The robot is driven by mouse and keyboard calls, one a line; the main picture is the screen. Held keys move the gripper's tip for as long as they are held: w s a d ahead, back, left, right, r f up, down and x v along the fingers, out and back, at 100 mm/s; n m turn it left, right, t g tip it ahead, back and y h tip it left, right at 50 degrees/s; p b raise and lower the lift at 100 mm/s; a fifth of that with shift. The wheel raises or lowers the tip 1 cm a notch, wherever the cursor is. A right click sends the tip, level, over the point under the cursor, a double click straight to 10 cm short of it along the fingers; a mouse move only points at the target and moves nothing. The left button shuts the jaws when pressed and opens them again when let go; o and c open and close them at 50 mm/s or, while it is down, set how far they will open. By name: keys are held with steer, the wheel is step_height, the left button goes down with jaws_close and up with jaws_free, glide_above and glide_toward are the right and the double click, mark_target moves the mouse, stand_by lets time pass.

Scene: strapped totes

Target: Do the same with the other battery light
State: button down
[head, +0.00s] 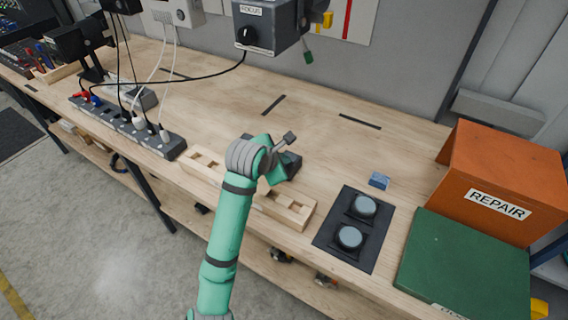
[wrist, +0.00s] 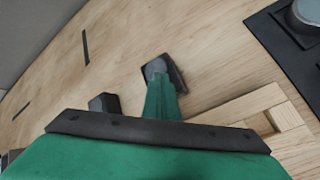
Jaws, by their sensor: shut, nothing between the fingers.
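Two round grey battery lights sit side by side on a black mat (head: 330,236) on the bench: the far one (head: 364,206) and the near one (head: 348,238). I cannot tell whether either is lit. In the wrist view, part of one light (wrist: 308,12) and the mat's edge (wrist: 268,30) show at the top right corner. My gripper (head: 288,167) is shut and empty, over the bench to the left of the mat, apart from both lights. It also shows in the wrist view (wrist: 160,70). My arm hides part of the bench.
A slotted wooden holder (head: 300,216) lies partly behind my arm. A small blue block (head: 379,180) lies behind the mat. An orange REPAIR bin (head: 490,164) and a green box (head: 462,262) stand right. A power strip (head: 170,146) with cables lies left. The bench behind my gripper is clear.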

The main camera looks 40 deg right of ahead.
steer(key=shift+w+a+r, duration=0.1)
steer(key=shift+w+a, duration=0.05)
steer(key=shift+a, duration=0.05)
steer(key=shift+w+a+r, duration=0.1)
steer(key=shift+w+r, duration=0.15)
steer(key=shift+r, duration=0.1)
steer(key=shift+r, duration=3)
steer(key=shift+s, duration=0.1)
